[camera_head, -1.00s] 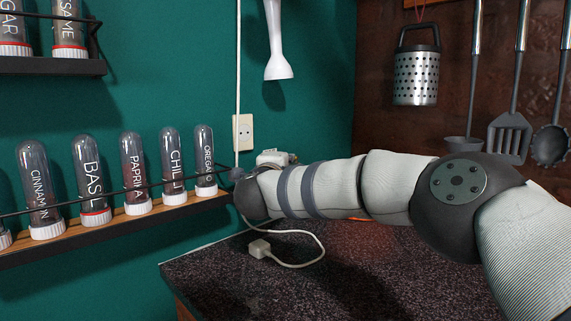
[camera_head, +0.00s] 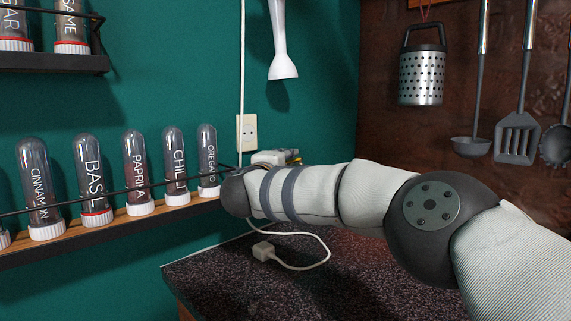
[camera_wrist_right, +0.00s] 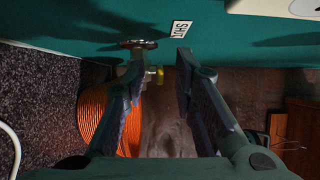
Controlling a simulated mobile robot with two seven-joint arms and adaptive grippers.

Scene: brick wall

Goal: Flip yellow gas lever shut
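In the right wrist view a small yellow piece (camera_wrist_right: 154,75), likely the gas lever, shows between the fingers, partly hidden by the left one. My left gripper is not in view.
An orange coil (camera_wrist_right: 99,115) lies beside the left finger. A white cable with a plug (camera_head: 263,251) lies on the dark countertop (camera_head: 215,280). A spice shelf (camera_head: 115,228) is at left, a wall socket (camera_head: 246,133) above the arm, and utensils (camera_head: 515,137) hang at right.

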